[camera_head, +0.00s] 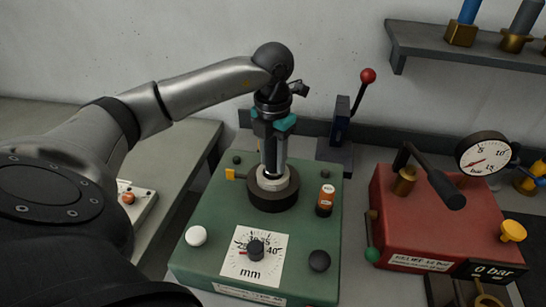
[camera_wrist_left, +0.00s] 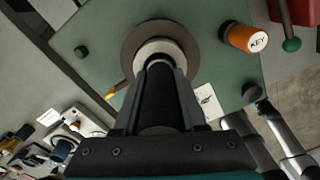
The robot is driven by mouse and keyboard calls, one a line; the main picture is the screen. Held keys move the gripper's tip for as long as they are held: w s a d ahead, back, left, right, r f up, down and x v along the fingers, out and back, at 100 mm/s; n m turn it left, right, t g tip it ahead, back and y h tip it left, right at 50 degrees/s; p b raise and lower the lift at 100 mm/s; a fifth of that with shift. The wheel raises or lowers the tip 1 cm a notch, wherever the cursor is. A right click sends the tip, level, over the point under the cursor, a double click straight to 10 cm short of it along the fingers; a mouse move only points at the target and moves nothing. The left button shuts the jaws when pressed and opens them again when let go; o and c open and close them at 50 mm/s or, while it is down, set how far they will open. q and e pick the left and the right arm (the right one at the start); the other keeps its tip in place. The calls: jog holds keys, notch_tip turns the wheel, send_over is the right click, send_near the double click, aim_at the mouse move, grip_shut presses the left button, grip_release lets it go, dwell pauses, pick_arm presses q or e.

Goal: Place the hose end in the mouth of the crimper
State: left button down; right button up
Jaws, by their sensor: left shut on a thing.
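The crimper is a green box (camera_head: 215,215) with a dial marked mm on top. Its round mouth, a dark ring (camera_head: 272,198) with a pale inner ring, also shows in the left wrist view (camera_wrist_left: 130,45). My left gripper (camera_head: 272,165) points straight down over the mouth, its fingertips close to the pale ring. In the left wrist view it (camera_wrist_left: 160,68) is shut on the dark hose end (camera_wrist_left: 159,95), which lines up with the mouth. The fingers hide the hose's lower tip, so I cannot tell how deep it sits. My right gripper is not in view.
An orange-capped KEY cylinder (camera_head: 325,199) stands on the crimper right of the mouth. A red-knobbed lever (camera_head: 367,77) rises behind. A red box (camera_head: 435,220) with a pressure gauge (camera_head: 484,154) stands to the right. A shelf (camera_head: 460,45) hangs at the upper right.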

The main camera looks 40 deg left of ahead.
pick_arm(q)
jog(key=shift+c, duration=2.4)
grip_release()
jog(key=shift+f, duration=0.1)
notch_tip(320, 180, up, 12)
jog(key=shift+r+p, duration=0.2)
jog(key=shift+p, duration=0.45)
